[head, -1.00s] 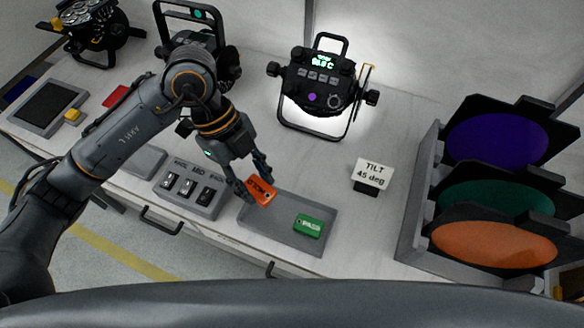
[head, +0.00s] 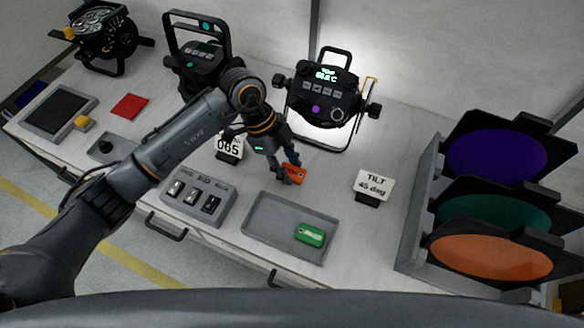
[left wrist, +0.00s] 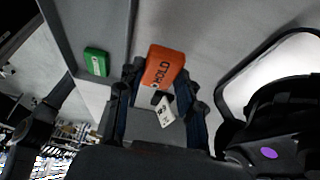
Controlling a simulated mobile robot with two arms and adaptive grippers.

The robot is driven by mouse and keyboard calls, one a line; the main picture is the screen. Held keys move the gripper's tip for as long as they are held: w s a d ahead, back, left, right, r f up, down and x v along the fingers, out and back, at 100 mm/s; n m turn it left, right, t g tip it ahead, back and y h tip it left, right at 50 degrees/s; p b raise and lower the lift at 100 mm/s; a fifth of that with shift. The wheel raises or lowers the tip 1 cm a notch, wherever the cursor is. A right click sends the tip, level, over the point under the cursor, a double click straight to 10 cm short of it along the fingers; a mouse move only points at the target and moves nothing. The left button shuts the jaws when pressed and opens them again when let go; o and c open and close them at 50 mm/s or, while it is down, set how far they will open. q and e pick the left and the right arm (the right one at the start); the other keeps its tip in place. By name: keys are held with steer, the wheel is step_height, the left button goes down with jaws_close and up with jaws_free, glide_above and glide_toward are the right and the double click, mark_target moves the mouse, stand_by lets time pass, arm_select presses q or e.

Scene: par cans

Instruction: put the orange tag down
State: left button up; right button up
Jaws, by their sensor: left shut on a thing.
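The orange tag (head: 293,173), marked HOLD, is held in my left gripper (head: 287,174), which is shut on it. In the head view it is over the table between the grey tray and the lit par can (head: 322,97). In the left wrist view the orange tag (left wrist: 160,68) sits between the fingers (left wrist: 160,95). Whether it touches the table is hard to tell. The green tag (head: 309,235) lies in the grey tray (head: 270,222), and it also shows in the left wrist view (left wrist: 96,62). My right gripper is not in view.
A "TILT 45 deg" sign (head: 373,186) stands to the right, and a "065" sign (head: 229,147) is partly behind my arm. A switch box (head: 198,196) is left of the tray. A rack of coloured filters (head: 415,215) stands at right. The table between tray and par can is mostly clear.

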mark_target(292, 165)
arm_select(q)
steer(key=w+f, duration=0.1)
steer(key=w+d+f, duration=0.1)
steer(key=shift+f, duration=0.35)
step_height(292, 165, down, 2)
steer(key=shift+a+f+p, duration=0.1)
steer(key=shift+f+p, duration=0.05)
steer(key=shift+p, duration=0.4)
steer(key=shift+f, duration=0.35)
steer(key=shift+f, duration=0.15)
steer(key=o, duration=0.9)
steer(key=shift+o, duration=0.2)
steer(key=b+v, duration=0.1)
steer(key=v, duration=1.1)
steer(key=shift+r, duration=0.2)
steer(key=shift+s+f, duration=0.1)
